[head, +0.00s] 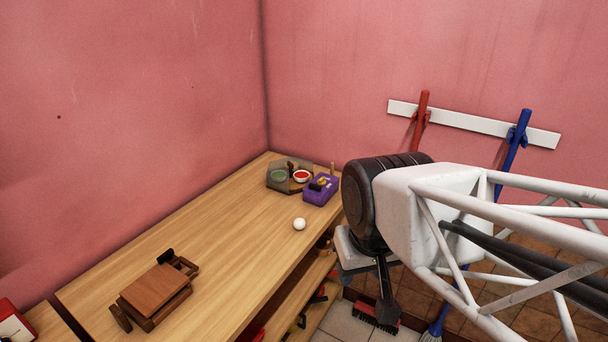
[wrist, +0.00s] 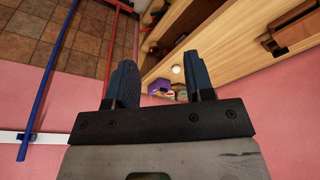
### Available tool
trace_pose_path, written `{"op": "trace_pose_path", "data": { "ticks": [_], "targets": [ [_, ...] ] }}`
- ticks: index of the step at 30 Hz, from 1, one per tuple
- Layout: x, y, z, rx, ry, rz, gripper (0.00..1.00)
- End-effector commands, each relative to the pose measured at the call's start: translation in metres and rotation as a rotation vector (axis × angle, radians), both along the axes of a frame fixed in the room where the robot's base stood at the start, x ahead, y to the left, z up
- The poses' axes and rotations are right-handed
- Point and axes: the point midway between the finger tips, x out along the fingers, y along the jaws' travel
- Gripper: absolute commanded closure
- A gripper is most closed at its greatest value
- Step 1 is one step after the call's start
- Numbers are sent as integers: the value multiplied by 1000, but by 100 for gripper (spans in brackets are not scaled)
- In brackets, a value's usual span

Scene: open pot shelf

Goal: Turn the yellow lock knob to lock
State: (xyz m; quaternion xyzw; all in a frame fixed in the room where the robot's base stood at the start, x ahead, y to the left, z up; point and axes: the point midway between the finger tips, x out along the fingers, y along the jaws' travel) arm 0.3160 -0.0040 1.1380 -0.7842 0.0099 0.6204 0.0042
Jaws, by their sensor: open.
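A small purple box (head: 320,191) stands at the far right end of the wooden worktop. A small yellow part (head: 323,182), which looks like the lock knob, shows on its top beside a dark piece; its turn position is too small to tell. The purple box also shows between my fingers in the wrist view (wrist: 159,86), partly hidden, well beyond them. My gripper (wrist: 158,62) is open, with its two dark blue fingers wide apart and nothing between them. It is apart from the box. In the head view my arm hides most of the gripper.
Red and blue brooms hang from a wall rail (head: 468,124). The worktop's middle is clear.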

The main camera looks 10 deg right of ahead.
Motion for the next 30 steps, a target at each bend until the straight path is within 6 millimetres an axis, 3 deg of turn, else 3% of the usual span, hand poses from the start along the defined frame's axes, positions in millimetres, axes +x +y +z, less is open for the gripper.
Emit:
{"op": "trace_pose_path", "data": {
  "ticks": [3, 11, 17, 30],
  "targets": [
    [2, 0, 1, 0, 1, 2, 38],
    [24, -2, 9, -8, 11, 30, 38],
    [61, -5, 21, -19, 28, 79, 38],
    [163, -17, 38, -45, 67, 209, 38]
  ]
}}
